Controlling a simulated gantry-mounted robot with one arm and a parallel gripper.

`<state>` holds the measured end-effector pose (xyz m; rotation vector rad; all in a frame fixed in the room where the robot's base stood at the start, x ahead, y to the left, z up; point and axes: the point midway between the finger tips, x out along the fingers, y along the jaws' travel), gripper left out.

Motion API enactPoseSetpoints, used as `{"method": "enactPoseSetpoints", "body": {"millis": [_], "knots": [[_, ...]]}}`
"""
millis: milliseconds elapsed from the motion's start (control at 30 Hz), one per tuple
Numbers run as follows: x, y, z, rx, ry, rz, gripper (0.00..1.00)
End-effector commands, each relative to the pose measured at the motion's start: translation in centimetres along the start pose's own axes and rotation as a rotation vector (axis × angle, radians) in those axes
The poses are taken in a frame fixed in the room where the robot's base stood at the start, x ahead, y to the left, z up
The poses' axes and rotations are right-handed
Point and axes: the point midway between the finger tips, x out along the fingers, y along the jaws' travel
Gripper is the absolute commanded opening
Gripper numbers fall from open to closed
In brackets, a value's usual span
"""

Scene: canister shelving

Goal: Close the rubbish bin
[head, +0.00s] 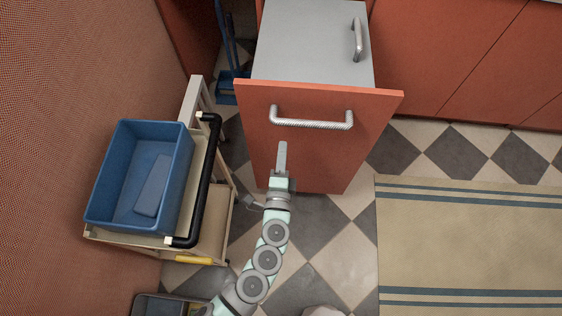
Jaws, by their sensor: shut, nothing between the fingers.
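The rubbish bin is a pull-out unit with an orange front panel (310,165), standing out from the row of orange cabinets. A silver bar handle (312,123) crosses the upper part of the panel. Behind the panel is a flat grey top (300,45), with a second silver handle (357,40) at its right side. My gripper (282,146) is shut and empty. In the picture it overlaps the panel just below the bar handle's left half. I cannot tell whether it touches the panel.
A trolley (215,225) with a black handle and a blue tub (110,190) stands at the left. A blue dustpan (227,90) is behind it. A striped rug (470,245) lies at the right. Checkered floor is clear between panel and rug.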

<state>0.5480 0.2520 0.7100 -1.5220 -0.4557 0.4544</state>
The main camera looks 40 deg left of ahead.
Motion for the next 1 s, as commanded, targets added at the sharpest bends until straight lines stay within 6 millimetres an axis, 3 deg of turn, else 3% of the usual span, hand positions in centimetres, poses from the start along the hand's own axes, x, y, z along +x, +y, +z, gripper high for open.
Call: {"method": "enactPoseSetpoints", "body": {"millis": [100,333,1000], "knots": [[2.2,0.0,0.1,-0.001,-0.002,-0.001,0.00],[4.8,0.0,0.0,-0.001,0.000,-0.001,0.00],[6.2,0.1,-0.8,-0.001,0.012,0.000,0.00]]}}
